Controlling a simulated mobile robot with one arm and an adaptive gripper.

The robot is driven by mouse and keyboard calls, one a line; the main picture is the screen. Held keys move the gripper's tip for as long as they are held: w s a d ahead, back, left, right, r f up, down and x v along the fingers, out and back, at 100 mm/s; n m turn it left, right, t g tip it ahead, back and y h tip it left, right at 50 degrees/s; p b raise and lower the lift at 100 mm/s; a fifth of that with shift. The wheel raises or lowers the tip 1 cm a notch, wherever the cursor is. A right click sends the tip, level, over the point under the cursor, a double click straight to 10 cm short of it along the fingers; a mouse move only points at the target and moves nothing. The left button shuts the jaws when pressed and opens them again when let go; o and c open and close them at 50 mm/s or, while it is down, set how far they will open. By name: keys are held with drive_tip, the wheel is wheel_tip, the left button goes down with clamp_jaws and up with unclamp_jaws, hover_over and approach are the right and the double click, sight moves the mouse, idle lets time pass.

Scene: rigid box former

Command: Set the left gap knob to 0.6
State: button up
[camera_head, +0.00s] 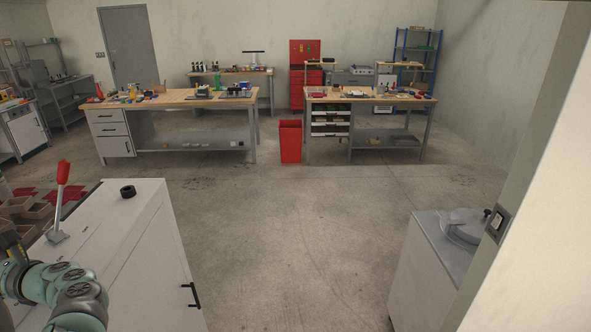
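A small black round knob-like part (128,191) sits on the top of a white cabinet (135,235) at the lower left. I cannot tell whether it is the left gap knob, and no scale or number is readable. A lever with a red handle (63,172) stands on the same top, to the left of the black part. My pale green arm crosses the lower left corner in front of the cabinet. My gripper's fingers do not show; the arm runs out of the picture at the left edge.
Open concrete floor fills the middle. A grey-topped white cabinet (430,285) stands at the lower right, beside a pale wall (545,170). Two wooden workbenches (175,97) (365,96) stand farther back, with a red bin (290,142) between them.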

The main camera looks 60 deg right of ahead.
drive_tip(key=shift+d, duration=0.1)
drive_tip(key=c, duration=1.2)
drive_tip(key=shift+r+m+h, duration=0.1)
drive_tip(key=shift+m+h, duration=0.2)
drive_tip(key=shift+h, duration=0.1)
